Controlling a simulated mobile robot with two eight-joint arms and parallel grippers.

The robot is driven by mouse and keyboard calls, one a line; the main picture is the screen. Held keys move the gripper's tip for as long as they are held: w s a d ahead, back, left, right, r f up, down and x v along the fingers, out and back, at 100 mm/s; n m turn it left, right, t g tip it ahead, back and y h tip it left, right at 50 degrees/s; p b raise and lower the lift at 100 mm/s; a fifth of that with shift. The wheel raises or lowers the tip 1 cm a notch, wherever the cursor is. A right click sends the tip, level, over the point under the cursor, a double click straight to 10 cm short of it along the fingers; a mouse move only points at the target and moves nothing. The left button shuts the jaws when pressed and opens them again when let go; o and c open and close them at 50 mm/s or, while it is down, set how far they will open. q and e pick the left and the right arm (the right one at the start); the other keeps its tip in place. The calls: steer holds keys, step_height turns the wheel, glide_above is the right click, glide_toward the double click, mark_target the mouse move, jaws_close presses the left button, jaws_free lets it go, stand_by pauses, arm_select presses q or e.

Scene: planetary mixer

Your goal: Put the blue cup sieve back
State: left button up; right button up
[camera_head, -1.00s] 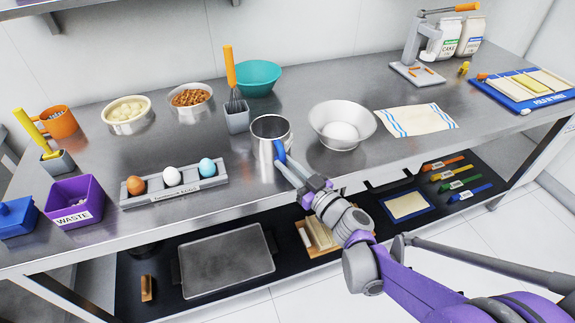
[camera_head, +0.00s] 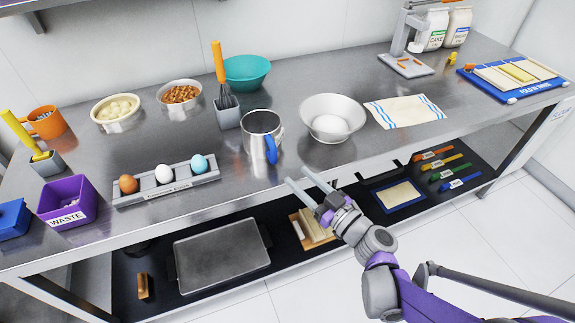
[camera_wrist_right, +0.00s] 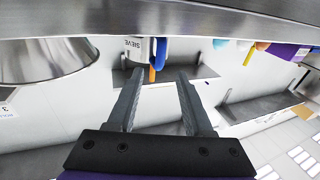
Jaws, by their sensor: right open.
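The blue cup sieve, a metal cup (camera_head: 262,128) with a blue handle (camera_head: 270,149), stands upright on the steel worktop near its front edge. Its handle faces the front. In the right wrist view, which is upside down, its white SIEVE label (camera_wrist_right: 134,47) and blue handle (camera_wrist_right: 158,50) show beyond the fingers. My right gripper (camera_head: 296,175) is open and empty, in front of the worktop edge and apart from the handle. It also shows in the right wrist view (camera_wrist_right: 160,72). My left gripper is out of view.
A metal bowl (camera_head: 318,104) stands right of the sieve, an egg tray (camera_head: 193,187) left of it, and a whisk holder (camera_head: 227,117) behind it. A lower shelf holds a metal tray (camera_head: 222,258) and a wooden-handled item. A towel (camera_head: 405,110) lies farther right.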

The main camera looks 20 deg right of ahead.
steer(key=s+a+f+g, duration=0.8)
steer(key=s, duration=0.1)
steer(key=s+d+f+m+g+h, duration=0.2)
steer(key=s+h, duration=0.1)
steer(key=s, duration=0.2)
steer(key=s+d+f+m+g+h, duration=0.2)
steer(key=s+d+f+g+h, duration=0.1)
steer(key=s, duration=0.3)
steer(key=shift+d+h, duration=0.3)
steer(key=shift+h, duration=0.1)
